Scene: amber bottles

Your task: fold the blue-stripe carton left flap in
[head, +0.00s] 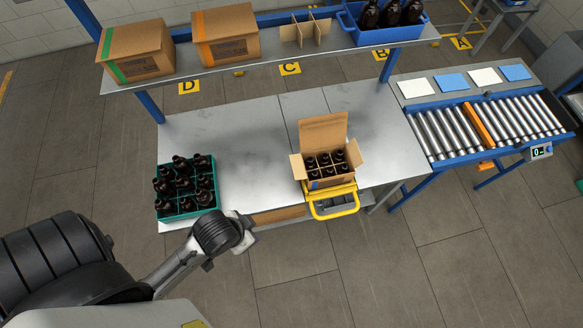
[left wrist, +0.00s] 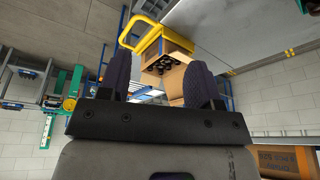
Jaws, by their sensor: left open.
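The blue-stripe carton (head: 331,182) stands open near the front edge of the steel table. It holds several dark bottles in dividers. Its left flap (head: 298,167) sticks outward to the left. Its tall back flap (head: 324,132) stands up and its right flap (head: 354,153) is also open. My left gripper (head: 250,229) is in front of the table, left of the carton and apart from it. In the left wrist view my left gripper (left wrist: 160,82) is open and empty, with the carton (left wrist: 172,75) seen beyond its fingers. My right gripper is not in view.
A yellow-handled holder (head: 334,207) is at the carton's front. A teal crate (head: 188,213) of bottles stands at the table's left. An overhead shelf (head: 255,61) bears closed cartons and a blue crate (head: 382,36). A roller conveyor (head: 470,128) is at right. The table's middle is clear.

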